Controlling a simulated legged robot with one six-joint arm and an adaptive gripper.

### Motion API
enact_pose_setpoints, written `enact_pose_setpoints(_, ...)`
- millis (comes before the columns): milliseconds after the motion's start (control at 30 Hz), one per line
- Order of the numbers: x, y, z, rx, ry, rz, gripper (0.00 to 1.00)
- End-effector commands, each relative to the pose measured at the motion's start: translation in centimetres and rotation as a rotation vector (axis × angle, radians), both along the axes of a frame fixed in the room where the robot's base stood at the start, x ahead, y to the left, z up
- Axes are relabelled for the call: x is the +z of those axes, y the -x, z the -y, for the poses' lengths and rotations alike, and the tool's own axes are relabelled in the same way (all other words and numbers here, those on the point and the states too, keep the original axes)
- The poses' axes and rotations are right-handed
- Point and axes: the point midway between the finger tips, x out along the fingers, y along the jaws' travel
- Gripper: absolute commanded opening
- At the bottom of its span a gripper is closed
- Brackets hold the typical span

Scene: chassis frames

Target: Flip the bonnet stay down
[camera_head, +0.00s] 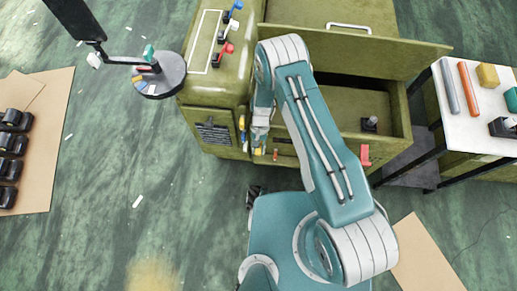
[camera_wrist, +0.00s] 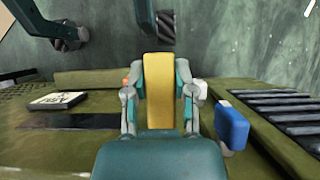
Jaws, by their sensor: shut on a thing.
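My gripper (camera_head: 259,138) is at the front face of the green chassis (camera_head: 300,14), left of the open drawer-like compartment. In the wrist view my gripper (camera_wrist: 160,95) has its two fingers on either side of a yellow handle (camera_wrist: 159,80), shut on it. A small yellow part (camera_head: 258,151) shows at the fingertips in the head view. I cannot tell for sure whether this handle belongs to the bonnet stay. A blue handle (camera_wrist: 232,125) stands just beside the gripper, right in the wrist view. The handle's mount is hidden.
Red and blue levers (camera_head: 226,48) stand on the chassis top. A red lever (camera_head: 365,155) is on the front at right. A round dark tray (camera_head: 168,78) stands left. A white table (camera_head: 468,115) with parts stands right. The floor at left is mostly open.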

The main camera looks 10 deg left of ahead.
Motion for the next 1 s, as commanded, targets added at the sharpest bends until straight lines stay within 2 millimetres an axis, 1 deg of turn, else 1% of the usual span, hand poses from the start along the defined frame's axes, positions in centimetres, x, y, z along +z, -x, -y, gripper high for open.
enact_pose_setpoints(33, 0.21, -0.37, -0.18, -0.002, -0.003, -0.013, 0.0)
enact_pose_setpoints(300, 0.91, -0.36, -0.21, -0.002, -0.005, -0.084, 0.0)
enact_pose_setpoints(767, 1.11, -0.47, -0.24, -0.002, -0.006, -0.093, 0.0)
enact_pose_setpoints(800, 1.11, -0.47, -0.25, -0.003, -0.005, -0.092, 0.47)
enact_pose_setpoints(833, 1.11, -0.47, -0.24, -0.003, -0.005, -0.093, 0.61)
enact_pose_setpoints(867, 1.1, -0.44, -0.23, -0.003, -0.005, -0.093, 0.69)
enact_pose_setpoints(1000, 1.04, -0.28, -0.13, -0.002, -0.003, -0.097, 0.69)
